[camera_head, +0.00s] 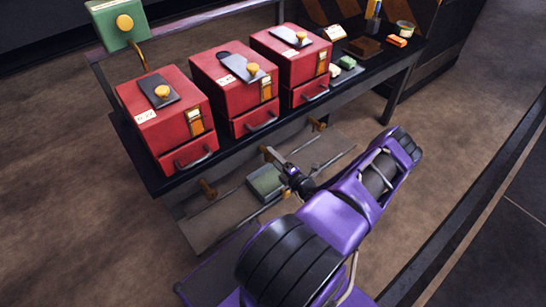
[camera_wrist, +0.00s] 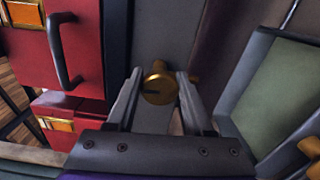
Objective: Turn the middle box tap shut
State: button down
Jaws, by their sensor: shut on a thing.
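The middle red box (camera_head: 236,84) stands on the dark bench between two similar red boxes. Its brass tap (camera_wrist: 158,82) is below the box, at the bench front. In the wrist view the tap's round brass end, with a dark slot, sits between the two fingers of my gripper (camera_wrist: 158,92). My gripper is shut on this tap. In the head view my gripper (camera_head: 270,156) reaches in under the middle box's drawer handle, and the tap is mostly hidden there. How far the tap is turned is hard to tell.
Other brass taps show under the left box (camera_head: 207,188) and the right box (camera_head: 318,125). A green-topped tray (camera_head: 264,181) lies on the low shelf beneath my gripper. The middle box's drawer handle (camera_wrist: 62,50) is close by. Floor at the right is clear.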

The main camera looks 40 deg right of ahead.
jog(key=shift+m, duration=0.5)
jog(key=shift+c, duration=1.6)
grip_release()
jog(key=shift+s, duration=0.15)
jog(key=s+a, duration=0.2)
jog(key=s, duration=1.5)
jog(key=shift+p, duration=0.45)
